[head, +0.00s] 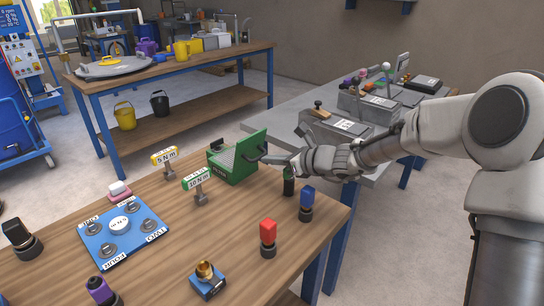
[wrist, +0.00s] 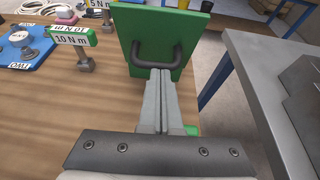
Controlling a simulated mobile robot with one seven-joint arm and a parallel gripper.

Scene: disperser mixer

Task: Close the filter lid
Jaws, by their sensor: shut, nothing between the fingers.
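The green filter box (head: 228,166) stands on the wooden table near its back right edge. Its green lid (head: 252,146) is raised, standing roughly upright, with a dark bar handle on its outer face. In the wrist view the lid (wrist: 178,22) faces me with the dark handle (wrist: 158,55) across its lower part. My gripper (head: 268,158) is shut with nothing between its fingers. In the wrist view the fingertips (wrist: 158,74) lie at the handle; I cannot tell whether they touch it. The lid hides the box's inside in the wrist view.
Signs marked 10 N m (head: 197,182) and 5 N m (head: 165,156) stand left of the box. Green, blue (head: 306,200) and red (head: 268,235) pieces stand in front. A blue plate (head: 122,236) lies at left. A grey table (head: 290,112) is beyond, right.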

